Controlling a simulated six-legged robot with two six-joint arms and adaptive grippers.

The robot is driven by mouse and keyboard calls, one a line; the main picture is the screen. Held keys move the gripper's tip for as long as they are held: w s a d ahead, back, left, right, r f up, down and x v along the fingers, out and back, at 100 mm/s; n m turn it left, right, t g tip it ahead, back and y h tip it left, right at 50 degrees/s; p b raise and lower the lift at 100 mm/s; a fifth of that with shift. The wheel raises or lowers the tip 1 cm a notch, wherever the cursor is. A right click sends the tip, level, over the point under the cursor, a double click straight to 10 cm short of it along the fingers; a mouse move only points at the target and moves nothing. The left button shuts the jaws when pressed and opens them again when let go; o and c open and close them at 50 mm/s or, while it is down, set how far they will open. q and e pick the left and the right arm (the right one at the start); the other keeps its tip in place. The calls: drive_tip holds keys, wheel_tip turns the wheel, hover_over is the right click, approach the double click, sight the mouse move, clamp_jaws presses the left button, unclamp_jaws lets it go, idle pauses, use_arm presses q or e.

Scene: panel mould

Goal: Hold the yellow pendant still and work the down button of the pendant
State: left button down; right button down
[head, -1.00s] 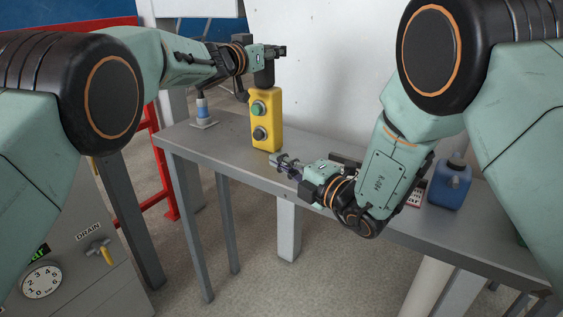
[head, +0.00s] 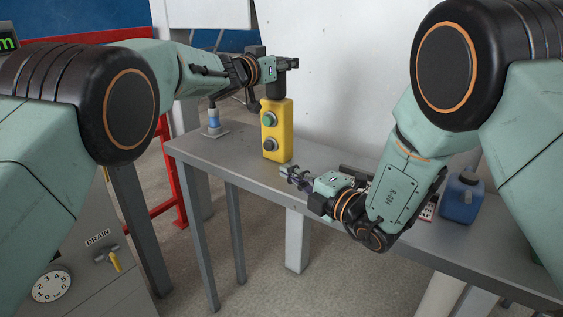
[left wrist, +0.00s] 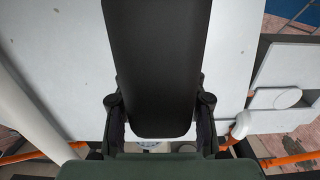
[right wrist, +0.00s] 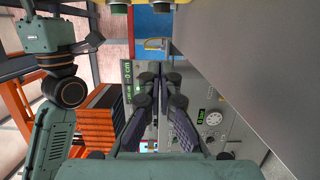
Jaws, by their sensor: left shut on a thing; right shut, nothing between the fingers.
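The yellow pendant (head: 284,132) hangs upright over the bench in the head view, with a green upper button (head: 269,119) and a dark lower button (head: 271,144) on its face. My left gripper (head: 276,82) is shut on the black top part of the pendant. That black part (left wrist: 155,65) fills the middle of the left wrist view between the fingers and hides the yellow body. My right gripper (head: 287,173) is shut and empty, low and to the right of the pendant, apart from its lower button. Its closed fingers (right wrist: 161,78) show in the right wrist view.
The grey bench (head: 225,162) runs beneath both grippers. A blue jug (head: 461,198) stands to the right, behind my right arm. A cabinet with a DRAIN valve (head: 108,257) is at lower left.

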sight(269, 146)
drive_tip(key=shift+s+a+f, duration=0.2)
drive_tip(key=shift+s+a, duration=0.2)
drive_tip(key=shift+s, duration=0.05)
drive_tip(key=x, duration=1)
drive_tip(key=shift+w+d+r, duration=0.1)
drive_tip(key=shift+w+d, duration=0.65)
drive_tip(key=shift+w, duration=0.2)
drive_tip(key=shift+w+d, duration=0.5)
drive_tip(key=shift+w, duration=0.15)
